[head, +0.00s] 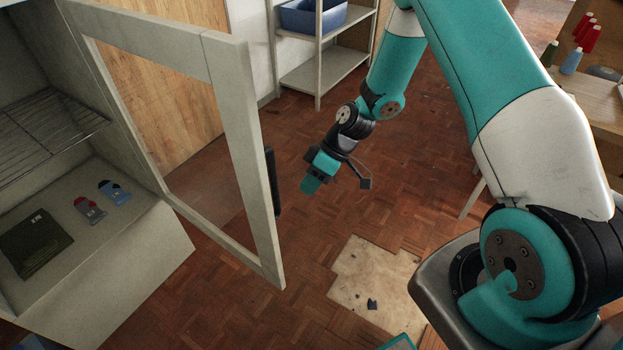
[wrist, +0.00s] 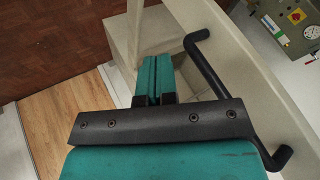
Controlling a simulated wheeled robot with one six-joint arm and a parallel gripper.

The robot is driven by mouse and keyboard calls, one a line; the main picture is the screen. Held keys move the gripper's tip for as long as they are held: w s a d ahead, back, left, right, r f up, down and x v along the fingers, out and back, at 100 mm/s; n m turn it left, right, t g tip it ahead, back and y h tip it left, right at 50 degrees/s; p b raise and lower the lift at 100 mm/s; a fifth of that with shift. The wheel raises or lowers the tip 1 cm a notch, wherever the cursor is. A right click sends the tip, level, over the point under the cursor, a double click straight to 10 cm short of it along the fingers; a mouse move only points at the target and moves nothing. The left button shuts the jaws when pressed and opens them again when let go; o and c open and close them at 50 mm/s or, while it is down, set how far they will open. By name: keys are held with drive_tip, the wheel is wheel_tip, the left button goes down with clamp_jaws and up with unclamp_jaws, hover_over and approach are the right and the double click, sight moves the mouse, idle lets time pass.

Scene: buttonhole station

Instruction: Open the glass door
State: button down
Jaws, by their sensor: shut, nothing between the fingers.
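The glass door (head: 241,140) has a pale frame around a clear pane. It stands wide open, swung out from the cabinet (head: 110,265) at the left of the head view. Its dark bar handle (head: 271,180) is on the outer face near the free edge. In the wrist view the black handle (wrist: 211,75) runs beside my gripper on the right, along the pale door frame (wrist: 215,30). My gripper (head: 311,184) is shut and empty, a little to the right of the handle and apart from it. Its teal fingers (wrist: 152,80) are together in the wrist view.
Inside the cabinet are a wire rack (head: 45,130), a dark packet (head: 35,240) and two small labelled items (head: 90,208). A shelf unit (head: 325,70) with a blue bin (head: 313,15) stands behind. A table (head: 590,100) with thread spools is at right.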

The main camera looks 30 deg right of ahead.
drive_tip(key=v, duration=1)
drive_tip(key=shift+s+d, duration=0.3)
drive_tip(key=shift+d, duration=0.1)
drive_tip(key=s+a+r+h+p, duration=0.1)
drive_tip(key=s+a+r, duration=0.2)
drive_tip(key=a+r, duration=0.3)
drive_tip(key=s+a+r+h+p, duration=0.1)
drive_tip(key=s+a+r, duration=0.25)
drive_tip(key=r, duration=0.55)
drive_tip(key=s+a+r+m+p, duration=0.1)
drive_tip(key=s+a+r, duration=0.1)
drive_tip(key=s+r, duration=0.3)
drive_tip(key=s+a+r+m+h+p, duration=0.1)
drive_tip(key=s+a+r, duration=0.2)
drive_tip(key=s, duration=0.7)
drive_tip(key=shift+a+r+p, duration=0.2)
drive_tip(key=shift+r+p, duration=0.15)
drive_tip(key=shift+r, duration=0.55)
drive_tip(key=shift+s+d, duration=0.15)
